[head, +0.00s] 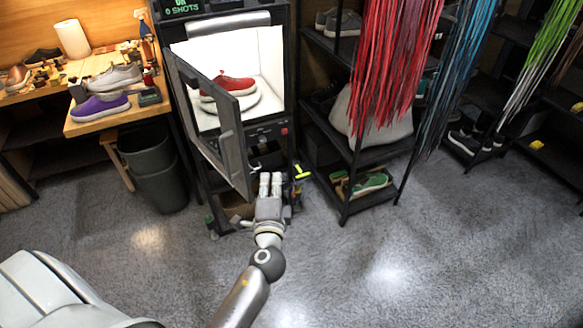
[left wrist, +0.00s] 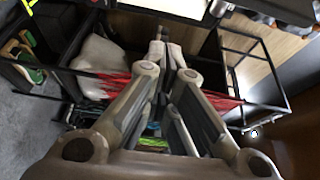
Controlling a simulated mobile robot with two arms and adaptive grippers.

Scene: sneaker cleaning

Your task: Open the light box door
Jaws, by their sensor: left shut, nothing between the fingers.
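The light box (head: 285,60) is a tall dark cabinet with a bright white interior. Its dark-framed door (head: 236,150) stands partly open, swung outward on its left side. A red sneaker (head: 229,86) sits inside on a round white stand (head: 238,103). My left gripper (head: 270,178) is in front of the box's lower part, just right of the door's lower free end; whether they touch I cannot tell. In the left wrist view its fingers (left wrist: 168,48) are together with nothing held between them. My right gripper is not in view.
A wooden bench (head: 95,122) with a purple shoe (head: 100,107) stands at the left, above a dark bin (head: 155,170). A black rack (head: 345,195) with shoes and hanging red laces (head: 392,60) stands at the right. The grey floor in front is clear.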

